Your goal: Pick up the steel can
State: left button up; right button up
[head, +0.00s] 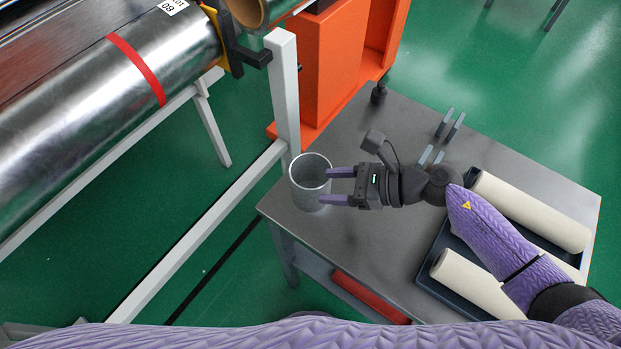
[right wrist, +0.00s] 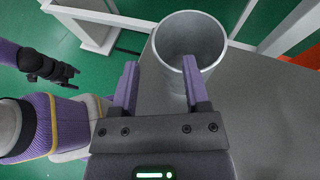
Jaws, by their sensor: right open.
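The steel can (head: 307,193) is an open-topped grey metal cylinder. It stands upright near the left corner of the grey table. My right gripper (head: 324,187) is open and empty at the can's right side, with both purple fingertips overlapping its edge in the head view. In the right wrist view the can (right wrist: 178,42) sits beyond the fingers (right wrist: 160,64). One finger crosses in front of the can and the other lies left of it. I cannot tell whether they touch it. A dark gripper, apparently my left (right wrist: 50,70), shows at the left; its jaw state is unclear.
The table (head: 352,248) carries a dark tray (head: 431,274) with cream rolls (head: 530,212) at the right and grey brackets (head: 450,124) at the back. A white frame post (head: 285,95) rises close behind the can. A large foil roll (head: 100,110) lies left.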

aim_at(297, 186)
jog(key=x, duration=0.5)
jog(key=shift+w+a, duration=0.1)
jog(key=shift+a, duration=0.1)
grip_shut()
dwell(1.1)
